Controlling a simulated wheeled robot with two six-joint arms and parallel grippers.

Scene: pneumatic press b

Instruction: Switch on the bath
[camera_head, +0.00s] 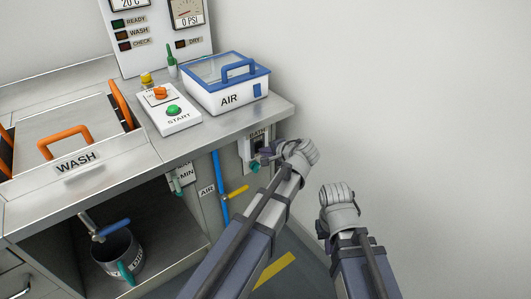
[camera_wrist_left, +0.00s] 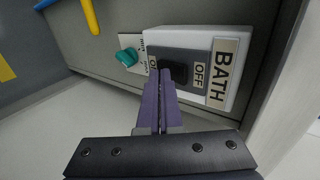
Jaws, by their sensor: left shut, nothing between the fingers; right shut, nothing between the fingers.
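The bath switch is a light-grey box (camera_wrist_left: 190,48) labelled BATH and OFF, with another label partly hidden behind my fingers. Its black rocker (camera_wrist_left: 178,71) sits between the two labels; I cannot tell which way it is set. In the head view the BATH box (camera_head: 257,138) is on the right end of the bench front, partly hidden by my left gripper. My left gripper (camera_wrist_left: 161,82) is shut and empty, its tips right at the rocker; contact is unclear. It also shows in the head view (camera_head: 268,156). My right gripper (camera_head: 337,193) is shut and empty, away from the bench.
A teal knob (camera_wrist_left: 127,57) is beside the switch box. A blue pipe with a yellow lever (camera_head: 237,192) runs down the bench front. On the bench are the AIR box (camera_head: 228,97), the START panel (camera_head: 170,112) and the WASH basin (camera_head: 110,155). Open floor is at right.

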